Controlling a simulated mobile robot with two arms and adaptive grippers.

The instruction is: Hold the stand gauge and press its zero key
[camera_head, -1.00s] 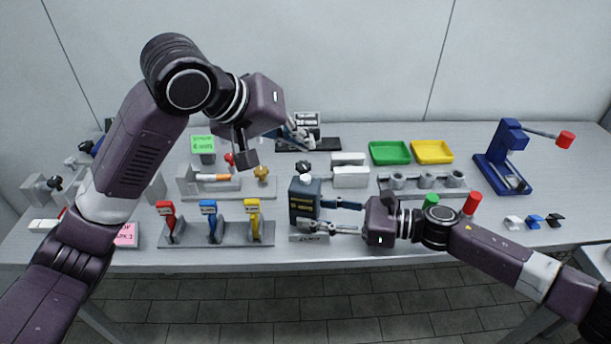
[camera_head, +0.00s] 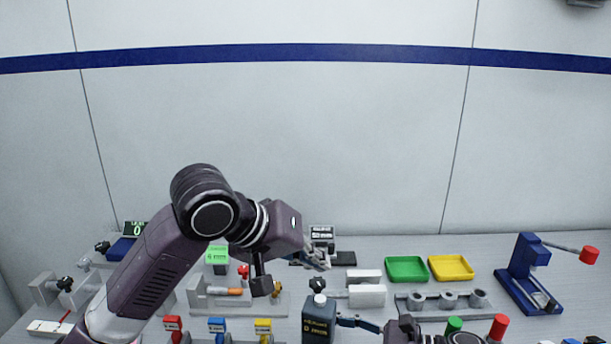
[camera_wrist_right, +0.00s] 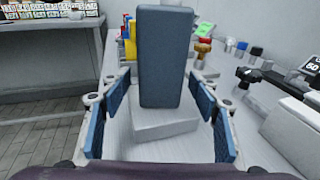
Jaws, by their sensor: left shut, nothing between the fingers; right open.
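A dark blue upright block (camera_head: 318,322) with yellow lettering and a white top piece stands near the front middle of the table. It looks like the stand gauge, but its lettering is too small to read surely. In the right wrist view the block (camera_wrist_right: 162,55) rises from a pale base plate (camera_wrist_right: 155,125). My right gripper (camera_wrist_right: 162,95) is open, with its blue-padded fingers on either side of the block and gaps showing.
Red, blue and yellow tagged levers (camera_head: 217,325) are left of the block. Green (camera_head: 406,268) and yellow (camera_head: 451,267) trays lie back right. A holder row (camera_head: 447,301) is right of the block. A blue stand (camera_head: 525,275) with a red-ended lever is far right.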

